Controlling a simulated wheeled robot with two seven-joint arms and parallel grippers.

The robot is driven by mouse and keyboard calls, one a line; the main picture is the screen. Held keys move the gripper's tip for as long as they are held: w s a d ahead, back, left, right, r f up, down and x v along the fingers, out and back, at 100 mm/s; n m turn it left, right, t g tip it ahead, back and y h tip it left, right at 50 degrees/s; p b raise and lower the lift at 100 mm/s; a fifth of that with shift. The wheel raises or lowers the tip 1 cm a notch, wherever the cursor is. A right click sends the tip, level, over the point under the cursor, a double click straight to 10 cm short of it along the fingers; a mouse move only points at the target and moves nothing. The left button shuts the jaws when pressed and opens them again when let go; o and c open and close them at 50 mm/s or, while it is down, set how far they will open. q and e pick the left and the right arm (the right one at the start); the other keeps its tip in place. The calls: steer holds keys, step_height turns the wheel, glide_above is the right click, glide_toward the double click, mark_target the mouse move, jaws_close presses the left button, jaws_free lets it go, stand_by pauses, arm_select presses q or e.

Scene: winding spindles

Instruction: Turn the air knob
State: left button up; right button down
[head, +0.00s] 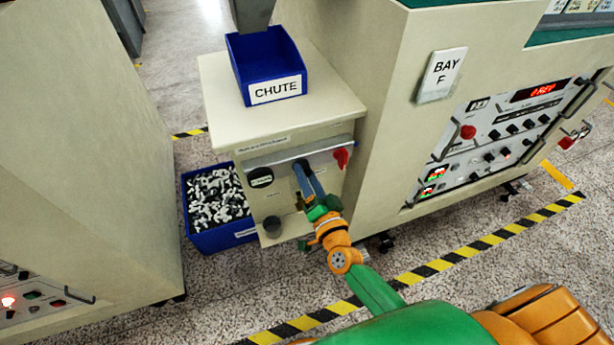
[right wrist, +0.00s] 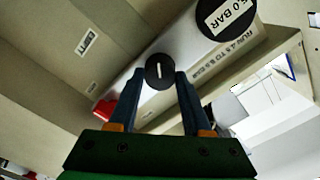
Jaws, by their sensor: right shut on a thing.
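The air knob (right wrist: 159,71) is a round black knob with a white line on a pale metal strip. In the right wrist view its face shows between my fingertips, and the white line runs roughly up and down the picture. My right gripper (head: 303,168) reaches the front of the cream cabinet and covers the knob in the head view. In the right wrist view my right gripper (right wrist: 168,78) has its two blue fingers shut on the knob, one on each side. My left gripper is not in view.
A black gauge (head: 261,177), labelled 5.0 BAR in the right wrist view (right wrist: 228,14), and a red handle (head: 342,157) flank the knob. A blue CHUTE bin (head: 272,92) stands on the cabinet. A blue crate (head: 222,238) of small parts sits on the floor to the left.

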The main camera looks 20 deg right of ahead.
steer(key=shift+f+m, duration=0.1)
steer(key=shift+m, duration=0.5)
steer(key=shift+c, duration=1.7)
jaws_free()
steer(key=s, duration=0.7)
steer(key=shift+d, duration=0.1)
